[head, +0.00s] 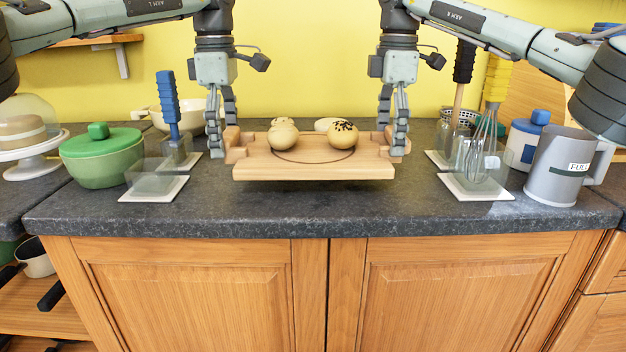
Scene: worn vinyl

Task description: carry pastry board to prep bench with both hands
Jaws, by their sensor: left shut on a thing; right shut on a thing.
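The pastry board (315,172) is a pale wooden board with a handle at each end and a dark ring marked on top. My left gripper (226,145) is shut on the board's left handle. My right gripper (396,145) is shut on its right handle. The board looks level, over the dark speckled counter (300,208) of a wooden cabinet.
To the left stand a green lidded pot (100,160), a cake stand (33,166) and clear holders on white bases, one with a blue-handled tool (168,100). To the right are a whisk (484,140), a blue-lidded jar (524,145) and a grey jug (553,170). The front counter strip is clear.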

